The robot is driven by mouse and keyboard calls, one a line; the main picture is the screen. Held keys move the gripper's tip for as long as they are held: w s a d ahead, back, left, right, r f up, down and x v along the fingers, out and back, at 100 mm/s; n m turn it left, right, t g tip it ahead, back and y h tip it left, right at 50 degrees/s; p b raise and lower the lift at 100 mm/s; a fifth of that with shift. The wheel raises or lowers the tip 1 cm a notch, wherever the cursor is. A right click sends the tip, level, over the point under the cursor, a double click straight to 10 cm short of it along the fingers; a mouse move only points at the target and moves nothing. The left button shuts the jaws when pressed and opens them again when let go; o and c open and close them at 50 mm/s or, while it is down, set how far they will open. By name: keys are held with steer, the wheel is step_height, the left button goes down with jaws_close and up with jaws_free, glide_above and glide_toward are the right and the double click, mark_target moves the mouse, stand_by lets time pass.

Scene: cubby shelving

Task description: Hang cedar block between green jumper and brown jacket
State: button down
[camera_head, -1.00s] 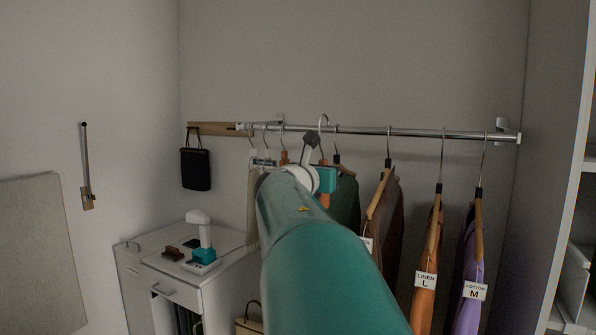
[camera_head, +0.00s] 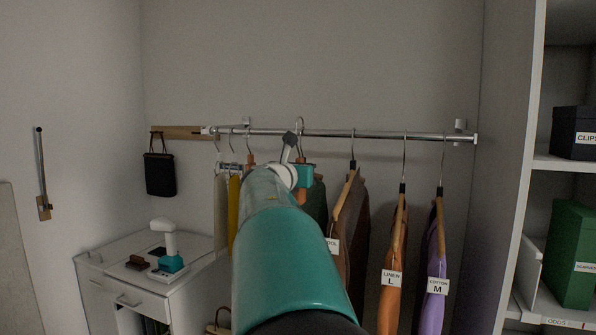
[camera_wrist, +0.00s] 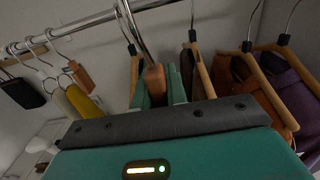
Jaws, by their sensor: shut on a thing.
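My gripper (camera_head: 303,176) is shut on a reddish-brown cedar block (camera_wrist: 155,80) with a metal hook. In the head view the hook reaches up to the rail (camera_head: 385,135); I cannot tell whether it rests on it. The green jumper (camera_head: 317,200) hangs just behind my gripper, largely hidden by it and my arm. The brown jacket (camera_head: 354,225) hangs to the right on a wooden hanger (camera_wrist: 204,75), with a gap from my gripper. In the wrist view the block appears in front of the green jumper.
Orange (camera_head: 392,255) and purple (camera_head: 432,260) garments hang farther right. Another cedar block (camera_wrist: 82,76) hangs left, near a yellow garment (camera_wrist: 82,100). A black bag (camera_head: 160,174) hangs at far left. A white cabinet (camera_head: 150,285) stands below left; shelving (camera_head: 510,190) is at right.

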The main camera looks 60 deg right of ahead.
steer(key=w+d+f, duration=0.1)
steer(key=w+d, duration=0.1)
steer(key=d, duration=0.9)
steer(key=w+d+f, duration=0.1)
steer(key=w+d, duration=0.1)
steer(key=d, duration=1)
steer(key=shift+w+d+f, duration=0.15)
steer(key=shift+f, duration=0.25)
stand_by(1.5)
steer(key=c, duration=1.3)
jaws_free()
steer(key=a, duration=0.4)
steer(key=s+a, duration=0.1)
steer(key=a, duration=0.4)
steer(key=s+a, duration=0.1)
steer(key=a, duration=0.3)
steer(key=shift+s+a, duration=0.25)
steer(key=shift+a, duration=0.05)
